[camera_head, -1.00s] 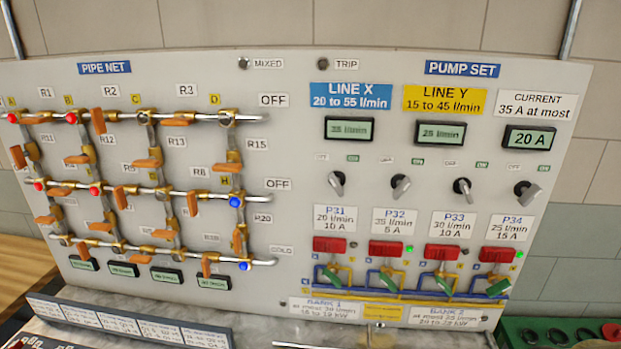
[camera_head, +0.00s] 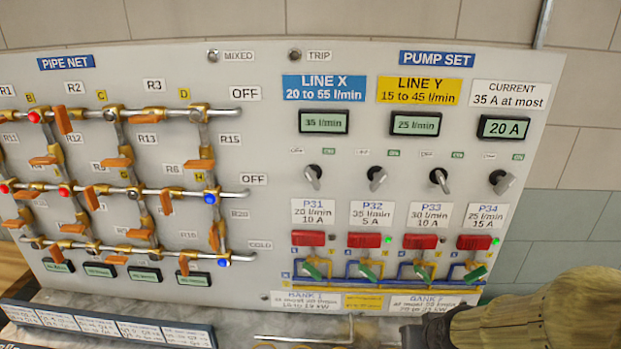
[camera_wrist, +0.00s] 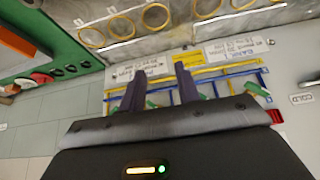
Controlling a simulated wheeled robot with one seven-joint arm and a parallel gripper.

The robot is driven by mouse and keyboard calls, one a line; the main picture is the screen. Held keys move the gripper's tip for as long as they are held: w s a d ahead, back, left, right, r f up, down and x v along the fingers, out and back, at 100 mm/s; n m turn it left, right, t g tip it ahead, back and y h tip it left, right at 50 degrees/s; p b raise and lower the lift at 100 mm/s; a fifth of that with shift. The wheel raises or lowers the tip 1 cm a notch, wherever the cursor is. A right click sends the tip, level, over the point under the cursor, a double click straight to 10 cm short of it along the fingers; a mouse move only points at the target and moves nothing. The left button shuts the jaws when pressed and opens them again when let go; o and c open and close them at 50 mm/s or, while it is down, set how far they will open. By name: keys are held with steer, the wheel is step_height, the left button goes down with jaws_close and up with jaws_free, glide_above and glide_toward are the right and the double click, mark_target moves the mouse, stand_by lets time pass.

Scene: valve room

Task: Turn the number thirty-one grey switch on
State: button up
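The grey switch of P31 (camera_head: 315,176) is on the panel under LINE X, leftmost in a row of grey switches. Its lever appears tilted up and left, towards the OFF side, though the small marks are hard to read. The P31 label (camera_head: 313,213) and a red block (camera_head: 308,238) are below it; the lamp beside the block is dark. My gripper (camera_wrist: 160,68) is open and empty in the wrist view, its two dark fingers apart in front of the panel's lower edge. P31's grey switch is not in that view. My arm shows at the lower right of the head view.
Grey switches of P32 (camera_head: 377,177), P33 (camera_head: 439,179) and P34 (camera_head: 501,181) stand close by on the right; lamps for P32 and P34 are green. Orange-handled pipes (camera_head: 130,190) fill the left.

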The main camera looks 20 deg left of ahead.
mark_target(311, 180)
steer(key=w+a+r+n+t+y+p, duration=0.2)
steer(key=w+a+r+n+t, duration=0.15)
steer(key=a+r, duration=0.6)
steer(key=s+a+r+n+t+p, duration=0.1)
steer(key=s+a+r+t, duration=0.2)
steer(key=a+r, duration=0.3)
steer(key=s+a+r+n+t+p, duration=0.1)
steer(key=s+a+r+t, duration=0.2)
steer(key=a+r+t, duration=0.2)
step_height(311, 180, up, 2)
steer(key=shift+a+r+n+y+p, duration=0.1)
steer(key=shift+a+n+y+p, duration=0.25)
steer(key=shift+a, duration=0.3)
steer(key=p+x, duration=0.5)
steer(key=x, duration=1.1)
steer(key=shift+r, duration=0.2)
steer(key=shift+w+a+f, duration=0.1)
steer(key=shift+w+a, duration=0.1)
steer(key=shift+w, duration=0.45)
